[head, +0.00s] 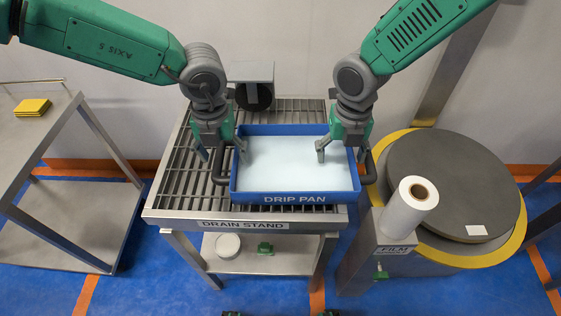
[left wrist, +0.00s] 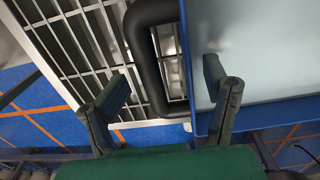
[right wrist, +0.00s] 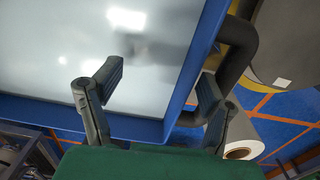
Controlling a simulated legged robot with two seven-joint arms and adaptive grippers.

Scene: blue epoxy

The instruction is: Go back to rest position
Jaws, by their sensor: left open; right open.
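The blue drip pan (head: 297,198) sits on the slatted drain stand (head: 185,200) and holds a pale, flat liquid-like surface. It has a dark handle at each end. My left gripper (head: 220,154) is open above the pan's left end; its fingers stand either side of the left handle and pan wall in the left wrist view (left wrist: 165,95). My right gripper (head: 340,154) is open at the pan's right end; in the right wrist view (right wrist: 155,92) one finger is over the pan and the other is near the right handle (right wrist: 237,60). Neither gripper holds anything.
A white film roll (head: 408,206) stands on a post at the right, before a round grey-topped drum (head: 450,175) with a yellow rim. A metal table (head: 30,135) with a yellow pad (head: 33,107) is at the left. A lower shelf (head: 262,262) holds small items.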

